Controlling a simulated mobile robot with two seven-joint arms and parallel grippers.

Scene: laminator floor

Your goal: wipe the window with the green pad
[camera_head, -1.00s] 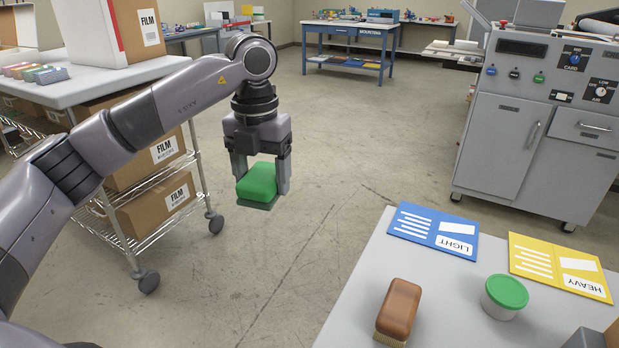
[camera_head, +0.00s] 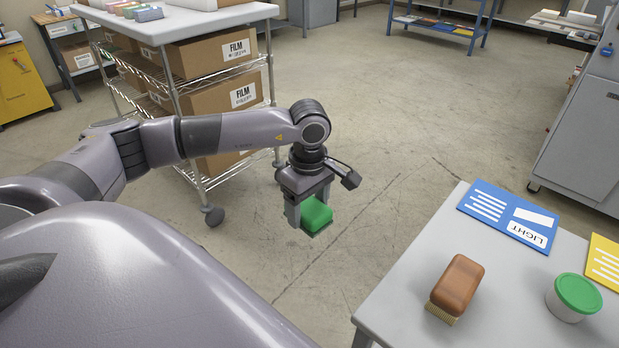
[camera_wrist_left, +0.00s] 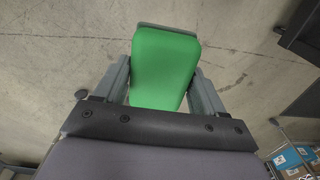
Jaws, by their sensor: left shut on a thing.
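My left gripper (camera_head: 310,216) is shut on the green pad (camera_head: 317,212) and holds it in the air over the bare floor, left of the grey table. In the left wrist view the green pad (camera_wrist_left: 163,65) sits between the two fingers, with a thin grey layer showing at its far edge. I do not see the window in either view. My right gripper is not in view.
The grey table (camera_head: 405,303) at the lower right bears a brown brush (camera_head: 457,285), a green-lidded tub (camera_head: 574,296), a blue LIGHT card (camera_head: 507,215) and a yellow card (camera_head: 606,262). A wire cart (camera_head: 205,190) with FILM boxes (camera_head: 215,98) stands behind my left arm. The middle floor is clear.

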